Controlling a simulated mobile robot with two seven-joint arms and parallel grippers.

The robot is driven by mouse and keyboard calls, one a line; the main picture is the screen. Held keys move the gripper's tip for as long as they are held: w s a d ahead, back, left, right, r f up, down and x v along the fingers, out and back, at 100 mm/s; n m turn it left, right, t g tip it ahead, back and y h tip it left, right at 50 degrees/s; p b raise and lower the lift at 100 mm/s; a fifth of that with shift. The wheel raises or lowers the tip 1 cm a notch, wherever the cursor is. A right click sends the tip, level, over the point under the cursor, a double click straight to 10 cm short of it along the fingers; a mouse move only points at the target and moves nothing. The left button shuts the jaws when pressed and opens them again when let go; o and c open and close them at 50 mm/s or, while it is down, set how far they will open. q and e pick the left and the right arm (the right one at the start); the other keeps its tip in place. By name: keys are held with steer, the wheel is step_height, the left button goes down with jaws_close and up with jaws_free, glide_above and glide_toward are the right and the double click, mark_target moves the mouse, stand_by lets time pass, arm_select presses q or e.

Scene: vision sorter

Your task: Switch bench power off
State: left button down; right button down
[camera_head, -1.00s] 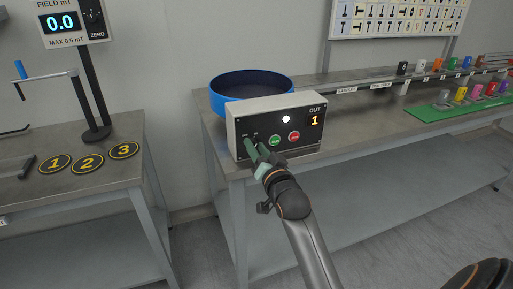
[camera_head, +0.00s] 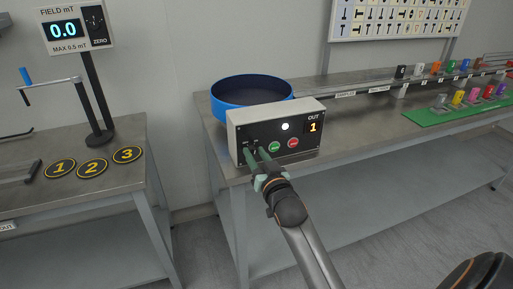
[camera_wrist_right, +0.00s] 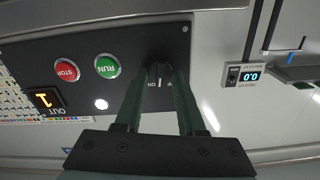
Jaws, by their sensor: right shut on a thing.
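The control box (camera_head: 236,117) has a black front with a green RUN button (camera_head: 274,147), a red STOP button (camera_head: 293,143), a lit white lamp (camera_head: 285,127) and an orange "1" under OUT. In the right wrist view a black rotary knob (camera_wrist_right: 160,72) with a white mark sits beside small ON and OFF labels; which label it points to is not clear. My right gripper (camera_head: 256,153) is at the lower left of the panel, its green fingers shut on the knob from both sides. It also shows in the right wrist view (camera_wrist_right: 160,82). My left gripper is not in view.
A blue round bowl (camera_head: 252,103) stands behind the box on the bench (camera_head: 352,143). A green board (camera_head: 430,117) with coloured pieces lies at right. Another table at left holds a field meter (camera_head: 75,30) and numbered discs (camera_head: 92,168).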

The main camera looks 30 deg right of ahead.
steer(key=n, duration=0.1)
steer(key=n+p, duration=0.2)
steer(key=shift+a+r+n, duration=0.1)
steer(key=shift+r+n, duration=0.15)
steer(key=shift+n, duration=0.05)
steer(key=n+p, duration=0.1)
steer(key=n, duration=0.2)
steer(key=shift+a+f+p, duration=0.1)
steer(key=shift+p, duration=0.25)
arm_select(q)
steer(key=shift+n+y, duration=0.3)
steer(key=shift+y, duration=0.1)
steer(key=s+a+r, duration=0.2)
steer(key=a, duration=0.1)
arm_select(e)
steer(key=shift+w+n, duration=0.1)
steer(key=shift+n, duration=0.4)
arm_select(q)
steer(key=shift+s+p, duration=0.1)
steer(key=shift+p, duration=0.2)
arm_select(e)
steer(key=shift+n, duration=0.3)
steer(key=c, duration=0.5)
jaws_free()
steer(key=shift+f, duration=0.15)
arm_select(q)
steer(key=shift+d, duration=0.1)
